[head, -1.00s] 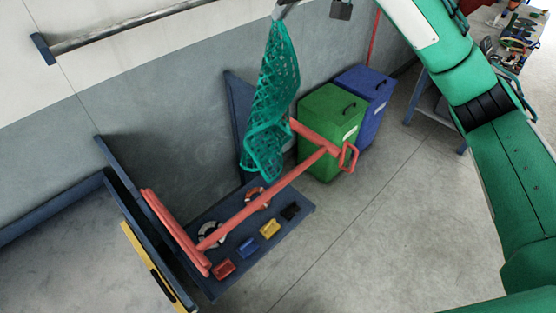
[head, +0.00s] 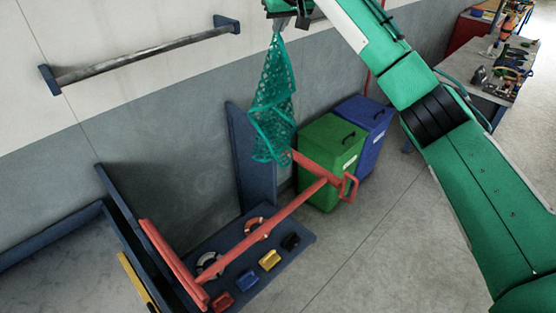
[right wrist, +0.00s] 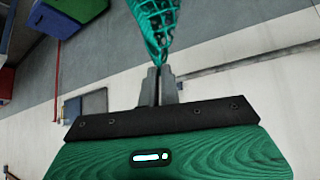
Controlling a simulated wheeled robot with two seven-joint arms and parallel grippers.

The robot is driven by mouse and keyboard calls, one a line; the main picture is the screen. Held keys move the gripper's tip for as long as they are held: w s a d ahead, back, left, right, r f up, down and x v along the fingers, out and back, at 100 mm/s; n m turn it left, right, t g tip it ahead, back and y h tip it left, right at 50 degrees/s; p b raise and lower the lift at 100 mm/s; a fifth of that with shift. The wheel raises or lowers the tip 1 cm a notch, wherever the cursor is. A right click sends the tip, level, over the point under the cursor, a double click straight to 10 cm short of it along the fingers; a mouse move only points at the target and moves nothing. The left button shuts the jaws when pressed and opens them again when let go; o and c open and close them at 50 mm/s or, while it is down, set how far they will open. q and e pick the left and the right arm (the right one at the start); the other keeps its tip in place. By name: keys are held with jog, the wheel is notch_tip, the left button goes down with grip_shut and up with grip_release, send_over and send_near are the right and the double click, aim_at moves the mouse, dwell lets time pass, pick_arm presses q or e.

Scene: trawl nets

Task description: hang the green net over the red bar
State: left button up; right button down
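The green net (head: 272,105) hangs down from my right gripper (head: 279,23) in the head view. My right gripper is shut on the net's top end; the right wrist view shows the closed fingers (right wrist: 160,78) with the net (right wrist: 155,22) at their tips. The red bar (head: 262,222) runs slantwise above a dark blue base, from a red end rail at the lower left to a red handle-like end at the right. The net's lower end hangs in front of the blue post behind the bar, near the bar's far part; whether they touch I cannot tell. My left gripper is not in view.
A green bin (head: 327,150) and a blue bin (head: 366,120) stand behind the bar's right end. A grey rail (head: 145,56) is fixed on the wall. Life rings and small coloured blocks (head: 270,260) lie on the base. The floor at right is open.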

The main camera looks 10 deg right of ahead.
jog(key=w, duration=0.4)
jog(key=s+f, duration=0.4)
jog(key=f, duration=0.3)
jog(key=s+a+f, duration=0.2)
jog(key=s+f, duration=1.9)
jog(key=s, duration=0.3)
jog(key=s+a+f, duration=0.3)
jog(key=s+f, duration=1.7)
jog(key=s, duration=0.5)
jog(key=shift+a+f+m, duration=0.2)
jog(key=shift+f+m, duration=0.1)
jog(key=shift+f, duration=0.1)
jog(key=c, duration=1.2)
grip_release()
jog(key=shift+r, duration=0.15)
